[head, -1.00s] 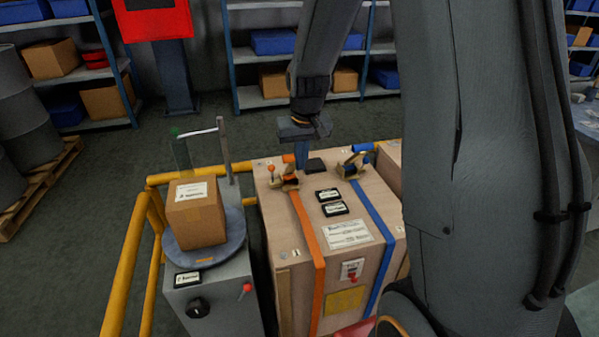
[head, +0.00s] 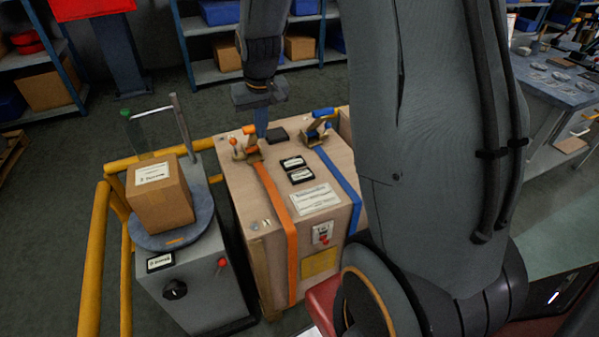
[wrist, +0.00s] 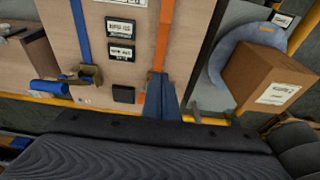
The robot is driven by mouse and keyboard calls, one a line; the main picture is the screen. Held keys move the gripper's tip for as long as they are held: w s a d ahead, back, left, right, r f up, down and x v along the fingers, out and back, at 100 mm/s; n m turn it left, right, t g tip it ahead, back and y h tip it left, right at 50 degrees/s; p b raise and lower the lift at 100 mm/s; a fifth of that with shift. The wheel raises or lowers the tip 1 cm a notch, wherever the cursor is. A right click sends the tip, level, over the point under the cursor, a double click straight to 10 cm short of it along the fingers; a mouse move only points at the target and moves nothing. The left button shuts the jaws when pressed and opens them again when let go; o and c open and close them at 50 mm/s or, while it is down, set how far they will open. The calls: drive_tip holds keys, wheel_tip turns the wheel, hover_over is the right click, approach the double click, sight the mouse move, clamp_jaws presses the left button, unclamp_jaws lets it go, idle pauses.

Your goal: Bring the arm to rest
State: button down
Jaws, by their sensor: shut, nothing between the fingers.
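My gripper (head: 261,122) points down above the far part of a large wooden crate (head: 235,190), between its two strap buckles. Its blue fingers are together with nothing between them; in the wrist view the fingers (wrist: 162,98) overlap the orange strap. An orange strap (head: 277,205) and a blue strap (head: 340,175) run over the crate. The orange-handled buckle (head: 246,148) is left of my gripper and the blue-handled buckle (head: 318,125) is right of it. I cannot tell whether the fingers touch anything.
A small cardboard box (head: 160,195) sits on a round grey turntable (head: 172,237) left of the crate. A yellow rail (head: 95,255) runs beside it. Shelves (head: 205,72) stand behind, and a workbench (head: 560,85) is at the right. Open floor lies between the crate and shelves.

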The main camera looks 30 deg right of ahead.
idle(0.7)
drive_tip(key=s+a+g, duration=0.1)
drive_tip(key=s+a, duration=0.1)
drive_tip(key=s, duration=0.9)
drive_tip(key=s+a+n+g, duration=0.1)
drive_tip(key=s+a, duration=0.2)
drive_tip(key=s, duration=0.8)
drive_tip(key=shift+a+r, duration=0.2)
drive_tip(key=shift+r, duration=0.15)
